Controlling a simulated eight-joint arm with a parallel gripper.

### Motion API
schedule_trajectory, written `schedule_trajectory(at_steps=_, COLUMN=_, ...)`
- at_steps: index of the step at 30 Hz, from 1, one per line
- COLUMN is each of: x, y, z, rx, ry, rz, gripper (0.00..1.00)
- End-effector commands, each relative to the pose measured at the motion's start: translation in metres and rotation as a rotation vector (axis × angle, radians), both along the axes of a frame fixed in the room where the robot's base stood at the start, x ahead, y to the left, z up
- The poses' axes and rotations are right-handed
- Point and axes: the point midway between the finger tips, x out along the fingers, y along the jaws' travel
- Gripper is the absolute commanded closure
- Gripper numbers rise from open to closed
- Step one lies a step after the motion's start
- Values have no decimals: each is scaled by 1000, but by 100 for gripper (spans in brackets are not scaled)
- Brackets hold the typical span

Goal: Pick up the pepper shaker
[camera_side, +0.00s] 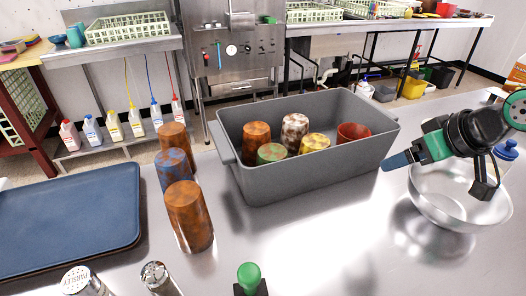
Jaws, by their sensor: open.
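My gripper (437,178) is at the right, over or in front of the metal bowl, with its fingers spread and nothing visible between them. Two metal-topped shakers stand at the bottom left edge, far from my gripper. The left one is a shaker lettered like "PARSLEY" (78,281). The other shaker (158,279) has a shiny holed top and no label I can read. I cannot tell whether it is the pepper shaker. The frame's bottom edge cuts off both shakers.
A grey bin (310,180) holds several cups. Brown and blue tumblers (189,217) stand left of it, near a blue tray (70,215). A shiny bowl (460,205) sits right. A green knob on a black base (249,279) is front centre. The front right counter is clear.

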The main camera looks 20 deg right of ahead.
Motion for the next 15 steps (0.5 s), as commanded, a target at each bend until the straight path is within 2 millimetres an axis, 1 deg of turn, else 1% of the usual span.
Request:
schedule_trajectory(at_steps=5, x=-1, y=0, z=23, rx=0, ry=0, rz=0, gripper=20)
schedule_trajectory(at_steps=9, x=-1, y=0, z=49, rx=0, ry=0, rz=0, gripper=20)
schedule_trajectory(at_steps=14, x=19, y=43, z=50, rx=279, ry=22, rz=-109, gripper=20)
schedule_trajectory(at_steps=15, x=23, y=54, z=50, rx=351, ry=36, rz=-141, gripper=20)
